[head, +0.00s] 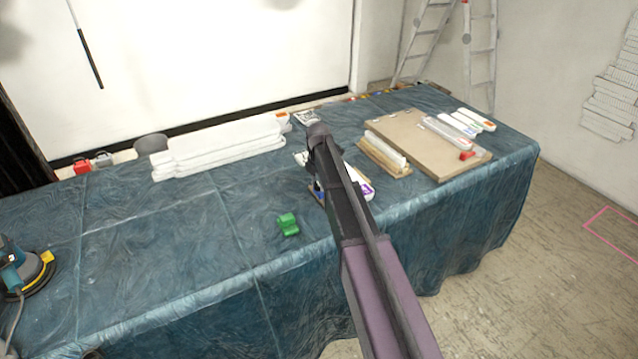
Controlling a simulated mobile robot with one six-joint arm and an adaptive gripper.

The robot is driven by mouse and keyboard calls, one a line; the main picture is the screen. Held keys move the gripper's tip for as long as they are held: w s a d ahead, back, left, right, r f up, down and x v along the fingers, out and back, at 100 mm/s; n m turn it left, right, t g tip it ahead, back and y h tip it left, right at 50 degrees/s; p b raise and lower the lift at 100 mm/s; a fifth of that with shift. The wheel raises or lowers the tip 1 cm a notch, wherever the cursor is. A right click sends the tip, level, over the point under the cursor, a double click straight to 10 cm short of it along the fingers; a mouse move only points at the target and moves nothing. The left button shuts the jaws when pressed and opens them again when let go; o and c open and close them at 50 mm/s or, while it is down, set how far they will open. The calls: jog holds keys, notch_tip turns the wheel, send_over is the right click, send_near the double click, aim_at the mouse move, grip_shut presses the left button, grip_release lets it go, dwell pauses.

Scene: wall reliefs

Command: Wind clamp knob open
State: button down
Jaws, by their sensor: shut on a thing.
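My arm reaches from the bottom right up over the blue-covered table (150,240), and its dark far end is above the middle of the table. My gripper's fingers do not show; the arm seems to hide them. No clamp knob can be made out for certain. White items and a small blue part show partly beside and behind the arm, too covered to name. A small green object (288,224) lies on the cloth to the left of the arm. A small red piece (467,155) sits at the right edge of a brown board (405,135).
White stacked lengths (220,148) lie along the back of the table. A sander (25,272) is at the left edge. White strips lie at the right on and beside the board. A ladder (430,40) stands behind. The cloth at front left is largely clear.

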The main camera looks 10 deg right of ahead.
dwell(0.3)
jog(key=shift+c, duration=1.5)
grip_release()
jog(key=shift+r, duration=0.15)
